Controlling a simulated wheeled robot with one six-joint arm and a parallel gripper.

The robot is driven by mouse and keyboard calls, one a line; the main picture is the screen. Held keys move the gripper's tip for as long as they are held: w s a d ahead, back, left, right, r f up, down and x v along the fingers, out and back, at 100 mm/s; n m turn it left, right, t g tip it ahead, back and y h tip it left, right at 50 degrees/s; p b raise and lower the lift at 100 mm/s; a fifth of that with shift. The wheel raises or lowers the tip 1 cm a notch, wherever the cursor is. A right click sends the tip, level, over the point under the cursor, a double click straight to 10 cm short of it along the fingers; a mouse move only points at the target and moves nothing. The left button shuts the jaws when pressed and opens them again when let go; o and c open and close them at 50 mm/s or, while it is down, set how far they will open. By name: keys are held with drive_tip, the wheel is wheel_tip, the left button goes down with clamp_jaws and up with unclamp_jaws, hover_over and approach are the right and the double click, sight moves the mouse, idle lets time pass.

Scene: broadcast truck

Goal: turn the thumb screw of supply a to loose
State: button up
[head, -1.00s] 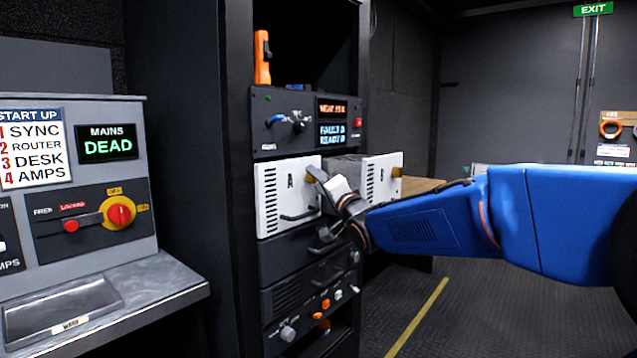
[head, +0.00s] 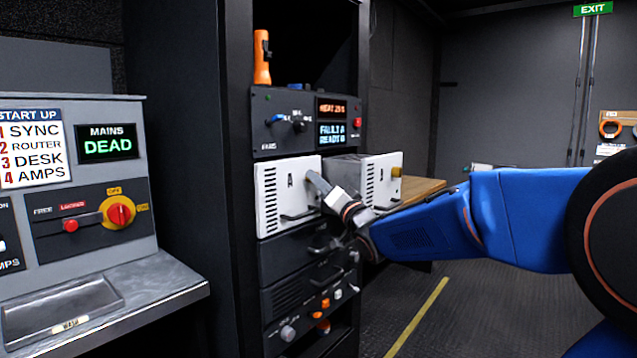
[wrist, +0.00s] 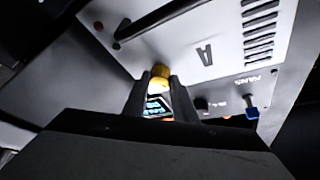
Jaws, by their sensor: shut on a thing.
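Supply A (head: 284,195) is a white slotted module marked "A" in the rack, left of supply B (head: 382,181). Its yellow thumb screw (wrist: 160,72) shows between my fingertips in the wrist view. In the head view my gripper hides that screw. In the wrist view my gripper (wrist: 160,82) is shut on the thumb screw, one finger on each side. Whether the screw is tight or loose I cannot tell.
Above is a panel with knobs and displays (head: 332,120); an orange tool (head: 262,57) stands on it. Dark units (head: 300,300) with handles and knobs sit below. A grey console (head: 100,225) stands at the left. The floor at the right (head: 480,310) is open.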

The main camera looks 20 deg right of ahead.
drive_tip(key=n+y, duration=0.2)
drive_tip(key=n, duration=0.1)
drive_tip(key=n+y, duration=0.2)
drive_tip(key=n, duration=0.2)
drive_tip(key=shift+w+d+f+n, duration=0.15)
drive_tip(key=shift+d+f+n, duration=0.05)
drive_tip(key=shift+n, duration=0.1)
drive_tip(key=shift+g, duration=0.3)
drive_tip(key=o, duration=1)
drive_tip(key=shift+o, duration=0.2)
drive_tip(key=v, duration=1.7)
drive_tip(key=shift+d+f, duration=0.2)
